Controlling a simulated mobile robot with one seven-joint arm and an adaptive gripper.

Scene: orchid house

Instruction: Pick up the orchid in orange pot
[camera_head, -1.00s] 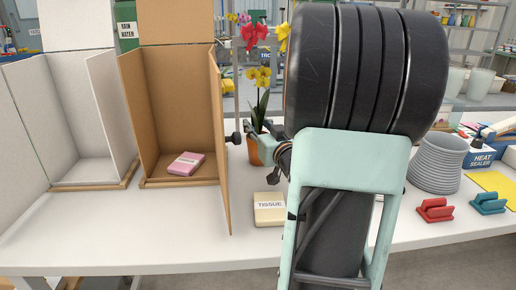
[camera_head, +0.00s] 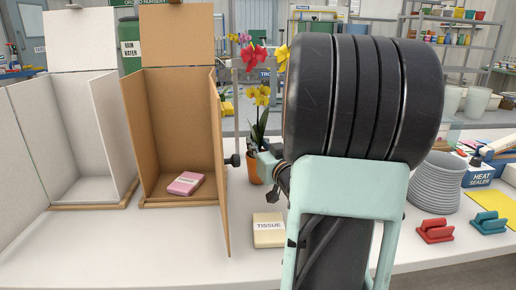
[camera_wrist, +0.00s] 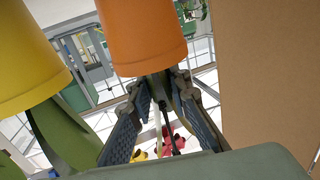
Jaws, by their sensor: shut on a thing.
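In the wrist view the picture is upside down; the orange pot (camera_wrist: 143,35) fills the top middle. My gripper (camera_wrist: 166,82) is shut on the orchid's stem region close to the pot's rim, with stems passing between the padded fingers. Whether the pot touches the table is not clear.
A yellow pot (camera_wrist: 28,55) with green leaves is close beside the gripper in the wrist view. The open brown box (camera_head: 223,165) stands close on the left. A tissue box (camera_head: 269,230) lies in front. A grey ribbed pot (camera_head: 434,183) stands right.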

